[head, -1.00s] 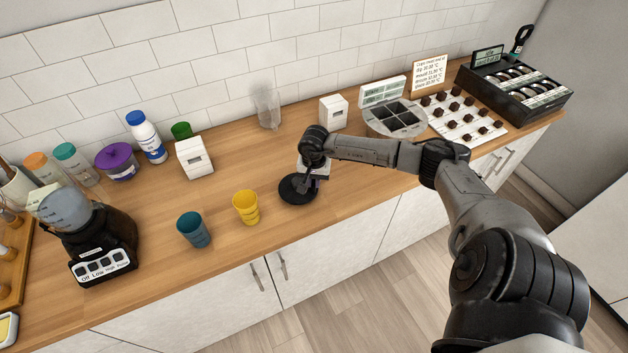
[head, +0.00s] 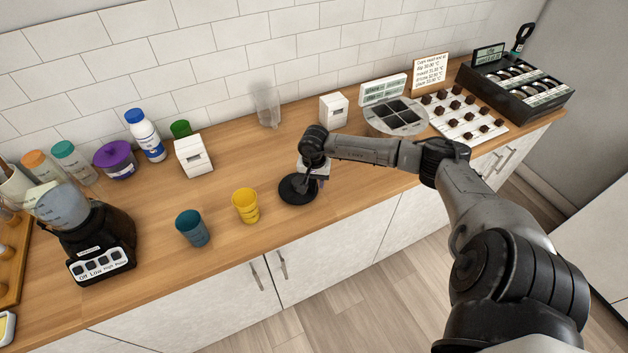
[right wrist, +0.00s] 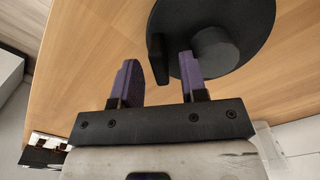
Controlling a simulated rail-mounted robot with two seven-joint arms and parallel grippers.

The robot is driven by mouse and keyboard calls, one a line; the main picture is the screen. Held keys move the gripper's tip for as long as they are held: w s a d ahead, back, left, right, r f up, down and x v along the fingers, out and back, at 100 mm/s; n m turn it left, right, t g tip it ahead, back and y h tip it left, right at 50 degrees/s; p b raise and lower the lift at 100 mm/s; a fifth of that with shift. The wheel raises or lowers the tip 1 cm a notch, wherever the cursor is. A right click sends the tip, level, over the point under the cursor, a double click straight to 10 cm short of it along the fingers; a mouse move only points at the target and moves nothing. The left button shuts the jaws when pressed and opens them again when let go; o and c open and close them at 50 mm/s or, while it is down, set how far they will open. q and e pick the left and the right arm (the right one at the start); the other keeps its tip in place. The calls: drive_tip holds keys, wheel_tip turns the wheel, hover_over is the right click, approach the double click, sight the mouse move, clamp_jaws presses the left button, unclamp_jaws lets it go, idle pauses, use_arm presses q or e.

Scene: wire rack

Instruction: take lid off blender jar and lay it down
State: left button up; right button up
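The black round lid (head: 298,190) appears to lie flat on the wooden counter, near its front edge. In the right wrist view the lid (right wrist: 240,25) shows a round knob and a raised tab. My right gripper (head: 308,178) is low at the lid. In the right wrist view its purple fingers (right wrist: 160,80) are apart, with bare wood between them. The tab shows in the gap and the right finger overlaps the lid; contact cannot be told. The blender jar (head: 62,207) is translucent and sits on its black base (head: 100,258) at the left. My left gripper is out of view.
A yellow cup (head: 245,206) and a teal cup (head: 192,228) stand between blender and lid. Bottles, a purple pot (head: 116,160) and a white box (head: 194,156) stand behind. A round divided tray (head: 396,118) is farther right. Bare counter lies behind the lid.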

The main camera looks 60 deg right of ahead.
drive_tip(key=shift+o, duration=0.2)
wheel_tip(320, 180, up, 14)
drive_tip(key=shift+b, duration=0.3)
idle(0.3)
drive_tip(key=shift+m, duration=0.3)
